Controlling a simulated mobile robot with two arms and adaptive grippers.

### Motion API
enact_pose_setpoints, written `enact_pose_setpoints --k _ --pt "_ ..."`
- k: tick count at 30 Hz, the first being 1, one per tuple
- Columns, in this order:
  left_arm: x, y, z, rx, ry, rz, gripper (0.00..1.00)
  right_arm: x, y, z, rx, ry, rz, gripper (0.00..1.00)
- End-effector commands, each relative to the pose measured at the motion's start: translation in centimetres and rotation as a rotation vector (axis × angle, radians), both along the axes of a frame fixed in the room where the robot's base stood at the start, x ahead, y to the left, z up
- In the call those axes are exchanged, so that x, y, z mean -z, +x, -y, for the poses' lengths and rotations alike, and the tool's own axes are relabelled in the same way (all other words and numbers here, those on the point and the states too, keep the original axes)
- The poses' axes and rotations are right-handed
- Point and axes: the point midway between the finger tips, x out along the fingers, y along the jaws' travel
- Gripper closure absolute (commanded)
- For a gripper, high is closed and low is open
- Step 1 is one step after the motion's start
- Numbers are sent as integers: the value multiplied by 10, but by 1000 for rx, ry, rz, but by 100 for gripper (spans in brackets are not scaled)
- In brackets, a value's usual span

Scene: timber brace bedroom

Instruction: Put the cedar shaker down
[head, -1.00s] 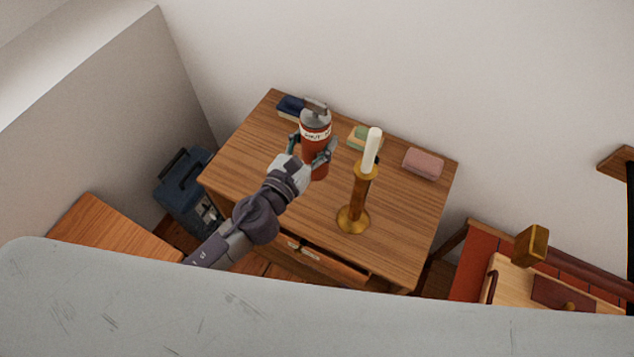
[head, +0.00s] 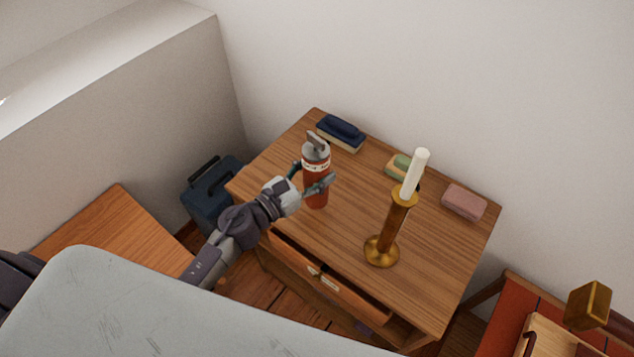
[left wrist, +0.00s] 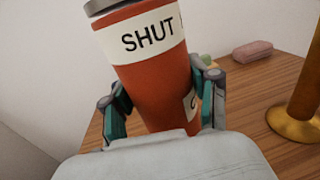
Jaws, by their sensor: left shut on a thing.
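The cedar shaker (head: 316,188) is a red-orange cylinder with a grey lid and a white label. In the left wrist view the shaker (left wrist: 157,85) shows the label word "SHUT" and leans a little. My left gripper (head: 311,184) is shut on it, with a finger on each side of its body. The shaker is over the left front part of the wooden desk (head: 440,275). I cannot tell whether its base touches the desk top. My right gripper is not in view.
A brass candlestick (head: 389,240) with a white candle stands right of the shaker. A blue-topped stack (head: 341,131), a green-and-tan block (head: 401,168) and a pink block (head: 464,202) lie along the back. A drawer (head: 325,280) stands partly open in front. Bare desk top lies between them.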

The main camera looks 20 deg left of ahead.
Motion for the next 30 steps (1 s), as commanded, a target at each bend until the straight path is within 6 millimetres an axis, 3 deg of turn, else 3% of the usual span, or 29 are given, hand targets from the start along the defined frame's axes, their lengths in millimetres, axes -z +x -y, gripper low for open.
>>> enact_pose_setpoints --k 7,20,21,25,30 --pt "35 0 1 -1 -3 -2 81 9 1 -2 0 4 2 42" --pt "42 0 1 0 -1 0 81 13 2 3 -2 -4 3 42" --pt "41 0 1 0 -1 0 35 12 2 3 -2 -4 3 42" --pt "40 0 1 0 0 -1 15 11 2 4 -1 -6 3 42" --pt "40 0 1 0 0 -1 15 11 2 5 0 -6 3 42"
